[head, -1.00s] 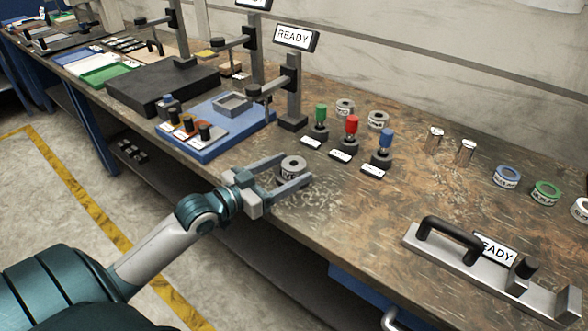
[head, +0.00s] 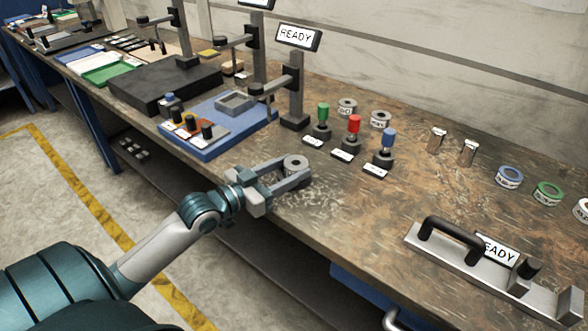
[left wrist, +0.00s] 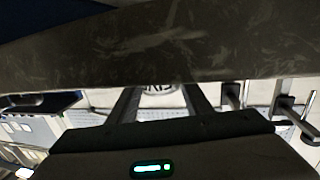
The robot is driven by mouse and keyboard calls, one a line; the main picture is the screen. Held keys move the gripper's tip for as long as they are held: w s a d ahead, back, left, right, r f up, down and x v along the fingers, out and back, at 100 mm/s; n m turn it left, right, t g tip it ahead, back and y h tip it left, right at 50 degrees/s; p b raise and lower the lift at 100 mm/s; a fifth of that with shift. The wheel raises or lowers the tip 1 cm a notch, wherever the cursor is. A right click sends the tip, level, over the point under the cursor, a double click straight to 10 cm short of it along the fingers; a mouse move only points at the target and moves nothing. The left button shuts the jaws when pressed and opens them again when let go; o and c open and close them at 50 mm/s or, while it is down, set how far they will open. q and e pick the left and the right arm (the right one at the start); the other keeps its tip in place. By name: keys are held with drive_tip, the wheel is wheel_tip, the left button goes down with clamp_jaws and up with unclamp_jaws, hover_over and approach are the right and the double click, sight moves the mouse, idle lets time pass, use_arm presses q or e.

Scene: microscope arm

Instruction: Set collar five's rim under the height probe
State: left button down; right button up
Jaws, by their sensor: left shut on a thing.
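A small grey collar (head: 295,163) with a white label stands near the front of the bench. Its number is too small to read in the head view. My left gripper (head: 297,170) is shut on it, one finger on each side, low over the bench top. In the left wrist view the collar's labelled side (left wrist: 159,88) shows between the fingers, partly hidden. A dark post with a side arm (head: 270,87), likely the height probe, stands behind it beside a blue base plate (head: 205,152) with a square grey nest (head: 236,103). My right gripper is out of view.
Green, red and blue-topped plungers (head: 354,125) stand behind the gripper. A metal plate with a black handle (head: 450,240) is at front right.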

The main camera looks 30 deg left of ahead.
sight(292, 167)
use_arm(q)
drive_tip(key=shift+r, duration=0.25)
drive_tip(key=shift+r, duration=0.6)
drive_tip(key=r, duration=0.3)
drive_tip(key=shift+d+r, duration=0.15)
drive_tip(key=shift+d, duration=0.25)
drive_tip(key=d+r+p, duration=0.1)
drive_tip(key=d+r, duration=0.5)
drive_tip(key=d, duration=0.5)
drive_tip(key=shift+w+p, duration=0.2)
drive_tip(key=shift+p, duration=0.2)
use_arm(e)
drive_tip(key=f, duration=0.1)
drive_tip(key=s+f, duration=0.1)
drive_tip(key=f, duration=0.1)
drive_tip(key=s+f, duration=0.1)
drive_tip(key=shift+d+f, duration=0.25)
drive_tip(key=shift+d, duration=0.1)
use_arm(q)
drive_tip(key=shift+r, duration=0.1)
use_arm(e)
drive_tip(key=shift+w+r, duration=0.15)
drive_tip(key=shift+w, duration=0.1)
